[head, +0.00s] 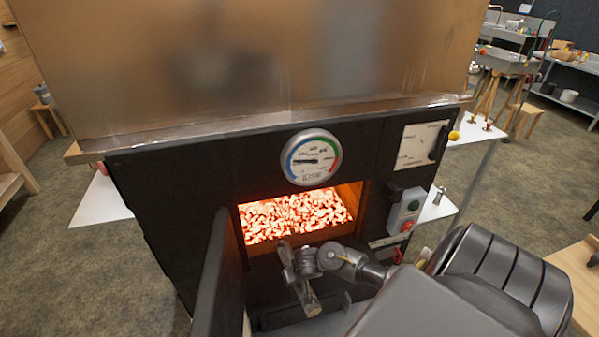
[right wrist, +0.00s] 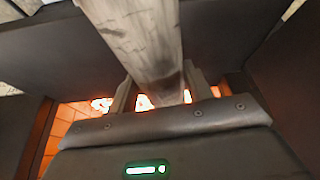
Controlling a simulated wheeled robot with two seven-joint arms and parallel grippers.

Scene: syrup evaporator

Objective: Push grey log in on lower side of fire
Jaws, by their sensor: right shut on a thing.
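My right gripper (head: 302,262) is shut on a grey log (head: 307,299) in front of the firebox opening. In the head view the log's lower end hangs below the gripper, and the gripper hides part of it. In the right wrist view the grey log (right wrist: 140,38) runs up from between the fingers (right wrist: 158,92). The fire (head: 292,217) is a bed of glowing orange embers inside the opening; a little of it shows behind the fingers in the right wrist view. The log is outside the opening. My left gripper is not in view.
The black firebox door (head: 214,285) stands open on the left of the opening. A round gauge (head: 310,158) is above it, and a grey switch box (head: 406,211) is to the right. A large metal pan (head: 250,60) sits on top. A wooden table (head: 578,285) is at the right.

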